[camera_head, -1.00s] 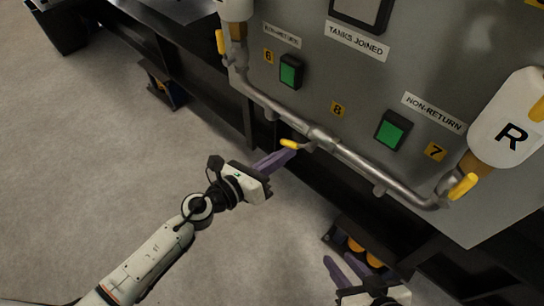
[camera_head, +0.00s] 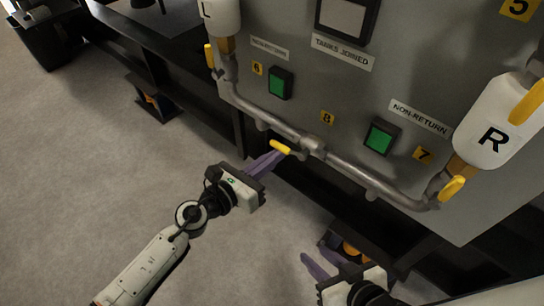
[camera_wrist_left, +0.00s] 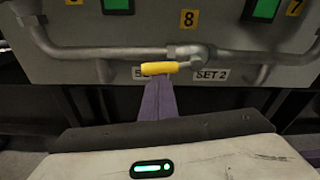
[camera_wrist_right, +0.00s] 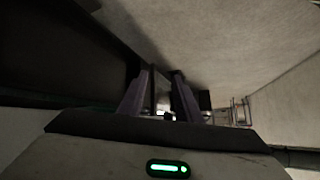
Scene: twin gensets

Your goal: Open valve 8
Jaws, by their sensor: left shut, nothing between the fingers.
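Valve 8 has a yellow handle (camera_head: 281,147) on the middle fitting of the grey pipe, below the "8" label (camera_head: 327,117). The handle points left from the fitting. In the left wrist view the yellow handle (camera_wrist_left: 172,68) lies nearly level across the picture. My left gripper (camera_head: 283,154) is shut and empty. Its purple fingertips are just below the handle and partly hidden by it in the left wrist view; whether they touch cannot be told. My right gripper (camera_head: 316,256) is open and empty, low and away from the panel. Its parted fingers (camera_wrist_right: 160,76) show in the right wrist view.
Valve 7's yellow handle (camera_head: 452,188) and valve 6's yellow handle (camera_head: 209,56) sit at the pipe's ends. Green indicators (camera_head: 381,137) are on the panel. A dark frame runs below the panel. Open floor (camera_head: 90,170) lies to the left.

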